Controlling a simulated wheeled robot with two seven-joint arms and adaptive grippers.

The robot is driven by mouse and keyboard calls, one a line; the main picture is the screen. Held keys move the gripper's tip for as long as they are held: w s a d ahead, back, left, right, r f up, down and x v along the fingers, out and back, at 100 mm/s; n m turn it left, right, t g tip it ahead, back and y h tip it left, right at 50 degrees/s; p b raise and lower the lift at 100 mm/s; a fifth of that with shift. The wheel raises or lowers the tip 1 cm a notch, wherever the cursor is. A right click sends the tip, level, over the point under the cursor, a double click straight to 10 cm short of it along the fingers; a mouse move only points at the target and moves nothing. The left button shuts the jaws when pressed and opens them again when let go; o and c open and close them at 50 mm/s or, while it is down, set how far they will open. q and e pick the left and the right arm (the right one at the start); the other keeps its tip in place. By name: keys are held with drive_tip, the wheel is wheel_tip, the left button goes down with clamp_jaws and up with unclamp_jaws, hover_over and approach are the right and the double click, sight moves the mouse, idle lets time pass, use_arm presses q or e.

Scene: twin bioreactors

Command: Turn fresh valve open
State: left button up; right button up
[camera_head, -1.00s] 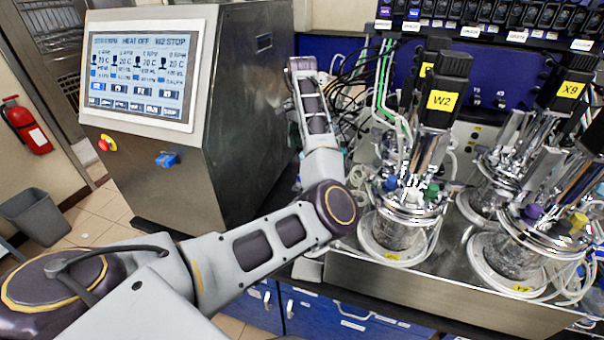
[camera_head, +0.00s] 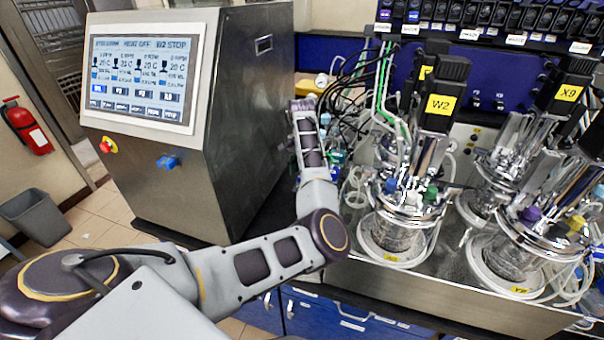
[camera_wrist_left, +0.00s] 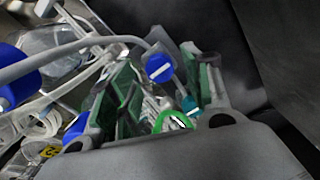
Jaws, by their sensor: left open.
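In the left wrist view a round blue knob with a white bar across it (camera_wrist_left: 160,68) shows between the two green-padded fingers of my left gripper (camera_wrist_left: 164,80). The fingers are apart, one on each side of it; I cannot tell if they touch it. No label shows that it is the fresh valve. A small teal part (camera_wrist_left: 190,105) and a green ring (camera_wrist_left: 173,121) lie lower between the fingers. In the head view my left arm reaches up beside the steel cabinet, and its forearm hides most of the hand. My right gripper is out of view.
Larger blue parts (camera_wrist_left: 14,78) and pale tubes (camera_wrist_left: 75,45) crowd the left of the wrist view. The steel cabinet (camera_head: 235,120) stands left of my forearm. Glass vessels with metal tops, one labelled W2 (camera_head: 440,103), stand to the right with loose tubing.

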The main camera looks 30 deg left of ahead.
use_arm(q)
drive_tip(key=shift+f, duration=0.8)
drive_tip(key=c, duration=1)
